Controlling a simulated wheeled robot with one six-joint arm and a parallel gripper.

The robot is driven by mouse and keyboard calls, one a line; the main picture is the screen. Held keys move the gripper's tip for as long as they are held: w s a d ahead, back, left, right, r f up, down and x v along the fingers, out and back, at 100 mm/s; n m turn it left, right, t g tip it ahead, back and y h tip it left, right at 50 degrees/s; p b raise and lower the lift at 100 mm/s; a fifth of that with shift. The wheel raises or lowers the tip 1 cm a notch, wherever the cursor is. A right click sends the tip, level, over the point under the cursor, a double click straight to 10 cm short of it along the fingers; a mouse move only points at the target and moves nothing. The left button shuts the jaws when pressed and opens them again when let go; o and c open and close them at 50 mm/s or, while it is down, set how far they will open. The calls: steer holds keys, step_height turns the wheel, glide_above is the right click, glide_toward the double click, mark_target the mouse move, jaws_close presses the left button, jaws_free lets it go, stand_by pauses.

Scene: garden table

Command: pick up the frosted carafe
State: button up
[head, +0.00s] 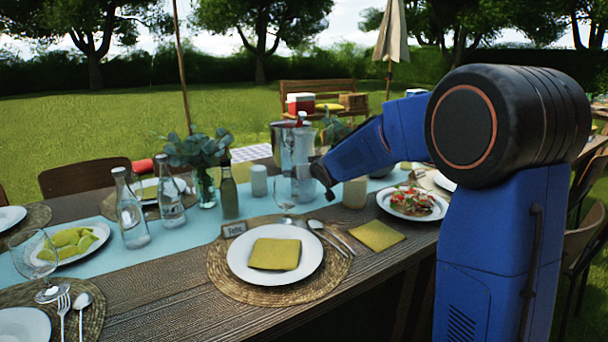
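A pale, frosted-looking carafe (301,150) with a narrow neck and stopper stands upright near the middle of the table. The dark end of my gripper (321,175) is just to the right of its lower body and partly overlaps it in the head view. I cannot tell whether they touch. The fingers are too small and dark to show whether they are open or shut.
Two clear bottles (131,213) stand at left on the blue runner (190,235). A green bottle (228,192), a eucalyptus vase (205,188), a wine glass (284,192) and a metal bucket (281,140) crowd the carafe. A food plate (436,213) sits right. A white plate (300,276) lies in front.

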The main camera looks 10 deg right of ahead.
steer(key=c, duration=1.5)
steer(key=shift+r, duration=0.1)
steer(key=c, duration=0.4)
steer(key=shift+r, duration=0.15)
